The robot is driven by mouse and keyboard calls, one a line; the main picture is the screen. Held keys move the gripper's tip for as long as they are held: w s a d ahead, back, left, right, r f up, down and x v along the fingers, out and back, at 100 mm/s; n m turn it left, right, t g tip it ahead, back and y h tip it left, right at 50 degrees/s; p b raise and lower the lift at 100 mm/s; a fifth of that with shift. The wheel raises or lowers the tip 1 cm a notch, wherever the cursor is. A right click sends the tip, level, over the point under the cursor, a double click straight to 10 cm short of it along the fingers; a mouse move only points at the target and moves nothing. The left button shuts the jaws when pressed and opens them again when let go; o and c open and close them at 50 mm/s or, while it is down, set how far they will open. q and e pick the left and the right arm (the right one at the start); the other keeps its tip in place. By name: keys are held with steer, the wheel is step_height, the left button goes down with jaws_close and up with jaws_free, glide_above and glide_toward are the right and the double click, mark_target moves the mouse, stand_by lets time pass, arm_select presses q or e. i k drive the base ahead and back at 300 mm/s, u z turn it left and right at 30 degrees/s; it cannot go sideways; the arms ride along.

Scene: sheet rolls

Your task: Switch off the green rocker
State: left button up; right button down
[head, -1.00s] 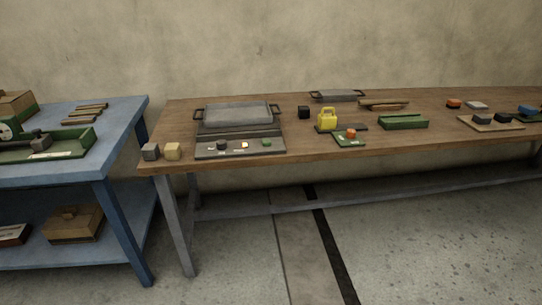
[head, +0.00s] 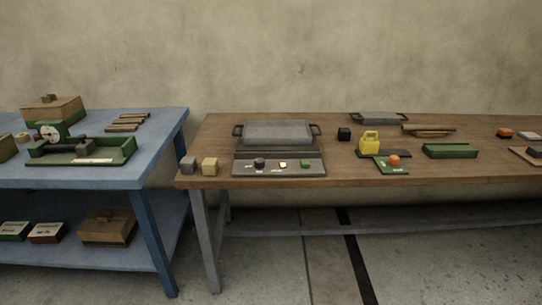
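A small green rocker (head: 306,163) sits at the right end of a dark control panel (head: 293,172) on the wooden table. The panel forms the front of a grey hotplate-like unit (head: 277,132) with a handle on each side. Neither of my grippers shows in the head view.

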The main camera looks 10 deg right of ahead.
mark_target(304, 164)
steer(key=u, duration=0.2)
steer(key=i, duration=0.85)
steer(key=z, duration=0.3)
